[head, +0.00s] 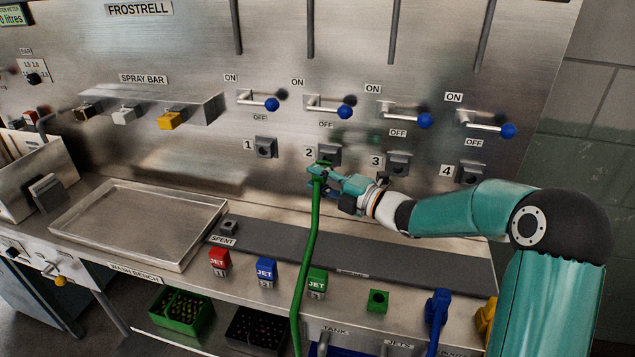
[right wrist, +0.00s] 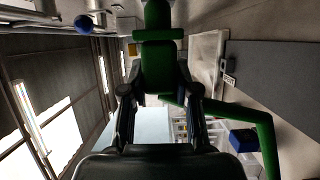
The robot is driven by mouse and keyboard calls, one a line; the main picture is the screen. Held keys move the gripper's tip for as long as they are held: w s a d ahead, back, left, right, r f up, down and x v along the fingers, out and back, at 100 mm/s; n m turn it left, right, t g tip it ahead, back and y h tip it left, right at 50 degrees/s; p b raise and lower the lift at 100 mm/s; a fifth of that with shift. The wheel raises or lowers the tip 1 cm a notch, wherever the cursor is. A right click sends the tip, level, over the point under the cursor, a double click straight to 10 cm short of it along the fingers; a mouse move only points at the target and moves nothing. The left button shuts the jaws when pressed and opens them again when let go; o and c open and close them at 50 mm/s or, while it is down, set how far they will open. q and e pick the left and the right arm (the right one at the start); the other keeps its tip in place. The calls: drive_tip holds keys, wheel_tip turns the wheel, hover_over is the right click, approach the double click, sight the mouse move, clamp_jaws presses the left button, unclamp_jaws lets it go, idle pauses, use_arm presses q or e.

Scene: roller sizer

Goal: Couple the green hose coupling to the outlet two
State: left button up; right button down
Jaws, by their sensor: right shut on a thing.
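The green hose coupling (right wrist: 158,62) is held between the two dark fingers of my right gripper (right wrist: 160,92) in the right wrist view. In the head view my right gripper (head: 326,178) is at the panel, just below outlet two (head: 329,153). The coupling's green top shows there at the outlet's lower edge; I cannot tell whether they touch. The green hose (head: 309,245) hangs from the coupling over the bench front and also shows in the right wrist view (right wrist: 262,130). My left gripper is not in view.
Outlet one (head: 265,148) and outlet three (head: 398,163) flank outlet two. The blue-knobbed valve lever (head: 343,112) is above it. Red (head: 219,262), blue (head: 266,271) and green (head: 316,284) jet blocks line the bench front. A shallow tray (head: 140,200) stands left.

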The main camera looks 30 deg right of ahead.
drive_tip(key=shift+b, duration=0.6)
idle(1.1)
drive_tip(key=shift+b, duration=0.7)
idle(0.5)
drive_tip(key=shift+w+d, duration=0.15)
drive_tip(key=shift+d, duration=0.05)
idle(0.3)
drive_tip(key=shift+w+d, duration=0.25)
drive_tip(key=shift+w+d+p, duration=0.3)
drive_tip(key=shift+w+d, duration=0.45)
drive_tip(key=shift+d, duration=0.05)
drive_tip(key=c, duration=0.8)
unclamp_jaws()
